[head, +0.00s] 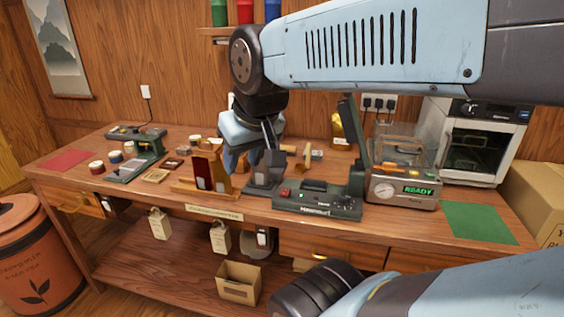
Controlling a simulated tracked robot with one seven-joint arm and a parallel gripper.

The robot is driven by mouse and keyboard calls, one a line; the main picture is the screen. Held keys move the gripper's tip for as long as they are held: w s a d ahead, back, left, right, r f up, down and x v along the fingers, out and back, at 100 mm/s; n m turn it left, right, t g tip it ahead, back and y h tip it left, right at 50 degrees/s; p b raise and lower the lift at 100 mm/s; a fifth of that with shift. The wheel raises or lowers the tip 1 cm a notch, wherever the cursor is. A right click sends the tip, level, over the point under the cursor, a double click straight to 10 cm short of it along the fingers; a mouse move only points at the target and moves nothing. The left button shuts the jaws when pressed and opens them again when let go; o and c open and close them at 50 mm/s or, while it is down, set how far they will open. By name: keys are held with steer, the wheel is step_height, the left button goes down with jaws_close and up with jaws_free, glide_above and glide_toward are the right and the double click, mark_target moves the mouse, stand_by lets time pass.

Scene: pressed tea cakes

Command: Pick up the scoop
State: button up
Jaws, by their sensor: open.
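My gripper (247,157) hangs from my blue arm over the middle of the workbench, pointing down with its jaws open. It is behind and to the right of a wooden stand (187,184) and above a dark device. I cannot identify the scoop for certain. A small light wooden piece (304,158) lies to the right of the gripper, partly hidden, and its shape is unclear. I see nothing held in the jaws.
The workbench (393,226) carries a green press-like machine (318,200), a device reading READY (405,189), a scale (135,165), small tins, a red mat (64,161) and a green mat (478,223). A white oven (478,141) stands at right.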

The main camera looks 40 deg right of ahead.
steer(key=shift+o, duration=0.4)
steer(key=shift+o, duration=0.2)
steer(key=shift+w, duration=0.2)
steer(key=m+g+h, duration=0.2)
steer(key=m, duration=0.5)
glide_above(309, 145)
steer(key=s+a, duration=0.3)
steer(key=s, duration=0.1)
step_height(309, 145, down, 7)
steer(key=x, duration=0.8)
steer(key=shift+w+d+f, duration=0.1)
steer(key=shift+w+d, duration=0.15)
steer(key=shift+d, duration=0.2)
steer(key=shift+x, duration=3)
steer(key=shift+d+h, duration=0.1)
steer(key=shift+h, duration=0.2)
jaws_close()
